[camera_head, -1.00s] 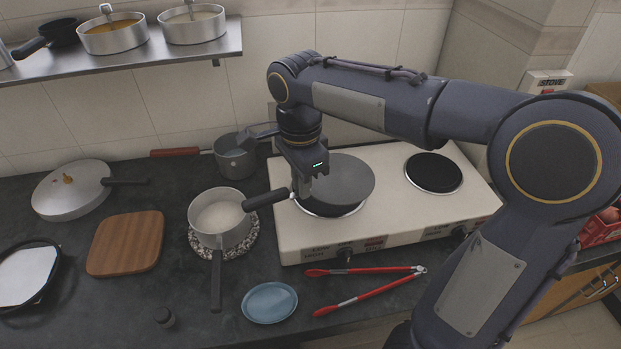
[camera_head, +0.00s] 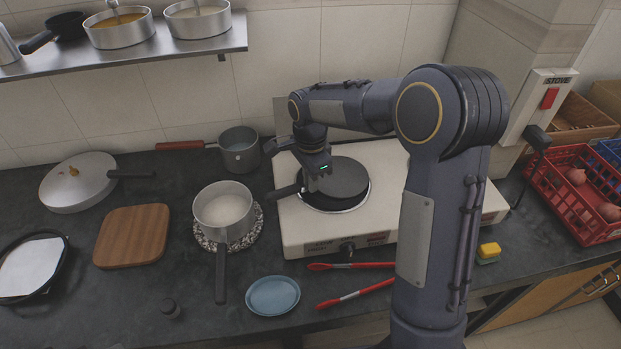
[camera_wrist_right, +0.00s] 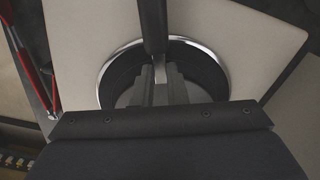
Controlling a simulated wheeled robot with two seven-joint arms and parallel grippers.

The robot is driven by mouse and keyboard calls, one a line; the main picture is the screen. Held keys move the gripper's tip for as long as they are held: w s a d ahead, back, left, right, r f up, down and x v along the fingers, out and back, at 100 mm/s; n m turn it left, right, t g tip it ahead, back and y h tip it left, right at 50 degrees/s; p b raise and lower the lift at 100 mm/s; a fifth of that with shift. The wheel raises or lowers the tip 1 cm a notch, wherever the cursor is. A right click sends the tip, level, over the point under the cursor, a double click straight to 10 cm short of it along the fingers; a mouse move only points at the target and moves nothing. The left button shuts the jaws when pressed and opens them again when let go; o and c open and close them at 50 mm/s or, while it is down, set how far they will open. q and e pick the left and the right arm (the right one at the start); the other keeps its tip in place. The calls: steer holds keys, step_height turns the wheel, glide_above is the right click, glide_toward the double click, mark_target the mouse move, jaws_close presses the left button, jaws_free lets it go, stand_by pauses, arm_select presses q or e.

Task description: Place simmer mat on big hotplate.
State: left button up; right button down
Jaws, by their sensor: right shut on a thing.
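The simmer mat (camera_head: 345,177) is a flat dark grey disc with a black handle (camera_head: 287,191) pointing left. It lies level over the big hotplate (camera_head: 362,204), the left one, whose chrome rim shows around its front and right side. I cannot tell whether the mat touches the plate or hovers just above it. My right gripper (camera_head: 319,178) is shut on the mat near the handle's root. In the right wrist view its fingers (camera_wrist_right: 160,85) close on the metal neck beside the black handle (camera_wrist_right: 153,25), with the chrome rim (camera_wrist_right: 215,58) around. My left gripper is out of view.
A pot (camera_head: 224,212) stands left of the cream stove (camera_head: 300,228), and a small saucepan (camera_head: 239,152) stands behind it. Red tongs (camera_head: 345,298) and a blue plate (camera_head: 272,296) lie in front. My right arm hides the stove's right part.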

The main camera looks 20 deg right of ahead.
steer(key=c, duration=1.5)
jaws_free()
steer(key=shift+f, duration=0.1)
steer(key=shift+o, duration=0.2)
step_height(320, 180, up, 11)
steer(key=s+d+r+n+t+y, duration=0.1)
steer(key=s+n, duration=0.1)
steer(key=s, duration=0.2)
steer(key=s+d+r+n+y, duration=0.1)
steer(key=s+r+n, duration=0.1)
steer(key=s, duration=0.2)
steer(key=s+a+f+n+t+y, duration=0.1)
steer(key=s+a+f+n+t, duration=0.1)
steer(key=s+n, duration=0.3)
steer(key=s+a+f+n+t, duration=0.2)
steer(key=s+n, duration=0.4)
steer(key=s, duration=0.7)
steer(key=shift+a+f+n+t+y, duration=0.35)
steer(key=shift+a+f, duration=0.3)
steer(key=shift+f, duration=0.4)
